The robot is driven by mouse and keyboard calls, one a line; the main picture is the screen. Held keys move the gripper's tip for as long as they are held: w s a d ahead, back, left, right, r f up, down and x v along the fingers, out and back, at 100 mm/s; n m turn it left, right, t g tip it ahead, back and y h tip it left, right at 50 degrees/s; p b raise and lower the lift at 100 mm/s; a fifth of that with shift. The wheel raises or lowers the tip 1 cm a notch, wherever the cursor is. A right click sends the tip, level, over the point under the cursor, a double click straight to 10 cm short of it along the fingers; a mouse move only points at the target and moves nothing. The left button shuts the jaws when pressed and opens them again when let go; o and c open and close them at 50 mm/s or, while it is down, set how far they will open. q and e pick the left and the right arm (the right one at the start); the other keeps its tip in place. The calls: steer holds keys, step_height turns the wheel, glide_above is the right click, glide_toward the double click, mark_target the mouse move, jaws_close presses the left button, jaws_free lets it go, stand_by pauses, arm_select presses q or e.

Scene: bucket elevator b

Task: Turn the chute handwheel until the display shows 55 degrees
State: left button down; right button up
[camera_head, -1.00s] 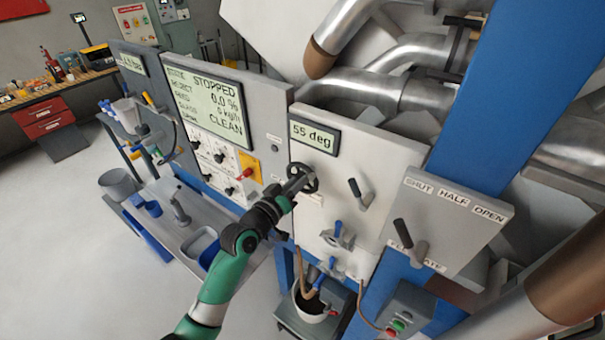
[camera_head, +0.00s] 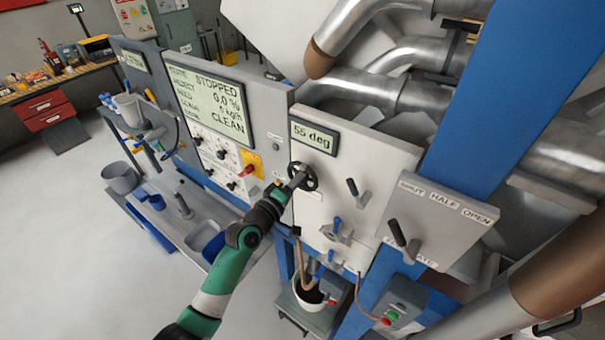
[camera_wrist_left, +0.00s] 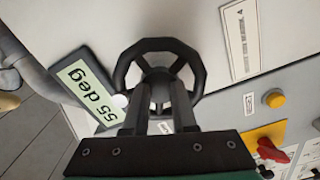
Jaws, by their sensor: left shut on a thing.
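The black chute handwheel (camera_head: 303,177) is on the light grey panel in the head view, below the display (camera_head: 313,137), which reads 55 deg. In the left wrist view the handwheel (camera_wrist_left: 158,62) is a dark ring with spokes, and the display (camera_wrist_left: 88,93) also reads 55 deg. My left gripper (camera_head: 295,181) is at the wheel. In the left wrist view its fingers (camera_wrist_left: 160,100) reach to the wheel's near part and are shut on it; the exact contact is partly hidden by the fingers. My right gripper is not in view.
A lever (camera_head: 358,193) stands right of the wheel on the same panel. A SHUT/HALF/OPEN panel with a lever (camera_head: 403,238) is further right. The big STOPPED screen (camera_head: 215,103) and a red-handled switch (camera_head: 247,170) are to the left. A bucket (camera_head: 308,296) stands below.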

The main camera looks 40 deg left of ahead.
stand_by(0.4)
arm_select(q)
steer(key=c, duration=1)
jaws_free()
steer(key=s+d, duration=0.1)
steer(key=s, duration=1)
steer(key=shift+s+d, duration=0.25)
steer(key=shift+d, duration=0.1)
